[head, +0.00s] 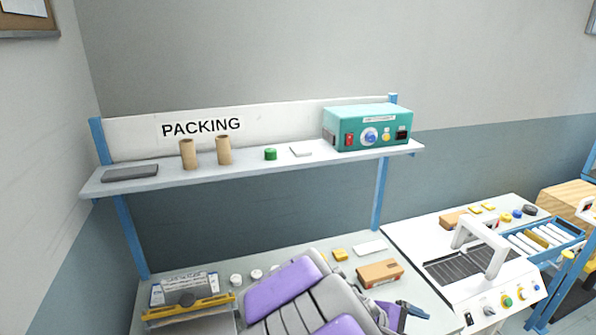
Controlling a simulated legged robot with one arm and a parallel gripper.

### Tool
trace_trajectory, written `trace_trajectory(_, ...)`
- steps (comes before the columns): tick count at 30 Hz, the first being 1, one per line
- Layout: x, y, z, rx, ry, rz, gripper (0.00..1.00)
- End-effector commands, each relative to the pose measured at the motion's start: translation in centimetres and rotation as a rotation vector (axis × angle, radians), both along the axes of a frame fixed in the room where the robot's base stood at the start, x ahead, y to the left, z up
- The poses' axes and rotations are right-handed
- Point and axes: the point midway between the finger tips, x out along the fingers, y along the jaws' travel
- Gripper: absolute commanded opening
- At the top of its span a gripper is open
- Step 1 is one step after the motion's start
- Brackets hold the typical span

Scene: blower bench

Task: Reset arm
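Purple and grey parts of my own body (297,293) fill the bottom middle of the head view and cover part of the bench.
A bench (300,258) holds a yellow-edged box of papers (187,297), white round pieces and a brown box (380,273). A white sealing machine (480,270) stands right. Above, a shelf (240,169) bears cardboard tubes (223,150) and a teal device (367,127).

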Motion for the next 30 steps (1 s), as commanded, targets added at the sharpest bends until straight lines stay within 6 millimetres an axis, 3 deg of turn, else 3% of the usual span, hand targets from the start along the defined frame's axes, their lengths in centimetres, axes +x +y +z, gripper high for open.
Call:
trace_trajectory(3,-4.0,-1.0,0.2,0.106,-0.066,-0.168,1.0)
trace_trajectory(8,-9.1,-0.7,0.0,0.26,-0.138,-0.372,1.0)
trace_trajectory(14,-14.8,1.5,-0.5,0.461,-0.204,-0.599,1.0)
trace_trajectory(18,-18.2,4.1,-0.9,0.608,-0.235,-0.73,1.0)
trace_trajectory(24,-21.6,7.7,-0.9,0.773,-0.252,-0.854,1.0)
trace_trajectory(30,-22.8,9.4,-0.8,0.843,-0.254,-0.897,1.0)
